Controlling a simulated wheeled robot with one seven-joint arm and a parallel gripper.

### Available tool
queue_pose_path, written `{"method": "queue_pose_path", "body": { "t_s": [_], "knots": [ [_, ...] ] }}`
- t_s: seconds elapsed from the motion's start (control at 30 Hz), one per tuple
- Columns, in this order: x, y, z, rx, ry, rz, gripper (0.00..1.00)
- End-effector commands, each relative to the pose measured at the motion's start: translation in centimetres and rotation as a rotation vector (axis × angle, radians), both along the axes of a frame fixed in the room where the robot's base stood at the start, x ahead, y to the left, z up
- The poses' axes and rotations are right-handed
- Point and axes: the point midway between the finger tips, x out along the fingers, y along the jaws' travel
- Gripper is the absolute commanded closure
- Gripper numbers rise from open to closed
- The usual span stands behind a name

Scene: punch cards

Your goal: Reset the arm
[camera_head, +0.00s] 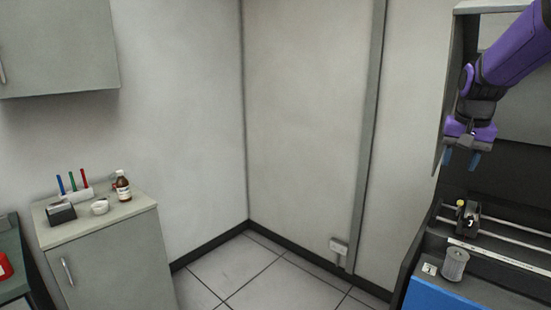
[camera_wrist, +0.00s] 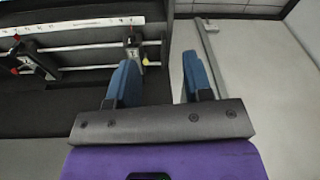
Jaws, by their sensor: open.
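My gripper (camera_head: 461,158) hangs at the upper right of the head view, at the end of my purple arm, with its blue fingers pointing down. It is above the dark machine with rails (camera_head: 500,228) and touches nothing. In the wrist view my gripper (camera_wrist: 160,82) shows two blue fingers spread apart with nothing between them. The machine's pale rail (camera_wrist: 70,30) and small black fittings (camera_wrist: 132,45) lie beyond the fingers to the left.
A grey cylinder (camera_head: 454,264) stands on the machine's front ledge. A pale cabinet (camera_head: 110,255) at left carries a brown bottle (camera_head: 122,186), a white bowl (camera_head: 100,207) and coloured pens (camera_head: 73,182). A wall cabinet (camera_head: 60,45) hangs above. The tiled floor (camera_head: 265,275) between is clear.

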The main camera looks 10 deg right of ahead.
Motion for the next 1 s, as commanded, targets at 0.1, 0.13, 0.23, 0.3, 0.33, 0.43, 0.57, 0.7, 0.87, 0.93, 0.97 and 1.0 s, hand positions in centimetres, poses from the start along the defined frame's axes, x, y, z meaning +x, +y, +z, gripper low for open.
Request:
{"method": "queue_pose_path", "body": {
  "t_s": [0.1,0.13,0.23,0.3,0.33,0.43,0.57,0.7,0.87,0.93,0.97,1.0],
  "knots": [
    [-0.7,1.9,0.8,-0.008,-0.016,0.04,0.54],
    [-1.0,2.6,1.0,-0.012,-0.022,0.056,0.54],
    [-2.5,5.8,2.0,-0.027,-0.05,0.128,0.54],
    [-3.9,8.2,2.6,-0.037,-0.07,0.186,0.54],
    [-4.5,9.2,2.8,-0.043,-0.08,0.211,0.54],
    [-6.8,12.2,3.2,-0.059,-0.109,0.292,0.54],
    [-9.9,15.6,3.4,-0.079,-0.148,0.398,0.54],
    [-13.5,18.7,3.0,-0.101,-0.191,0.508,0.54],
    [-16.9,21.0,2.0,-0.121,-0.233,0.614,0.54],
    [-18.0,21.6,1.6,-0.129,-0.247,0.647,0.54],
    [-18.3,21.8,1.5,-0.13,-0.25,0.658,0.54],
    [-18.7,22.0,1.3,-0.133,-0.256,0.669,0.54]
  ]
}}
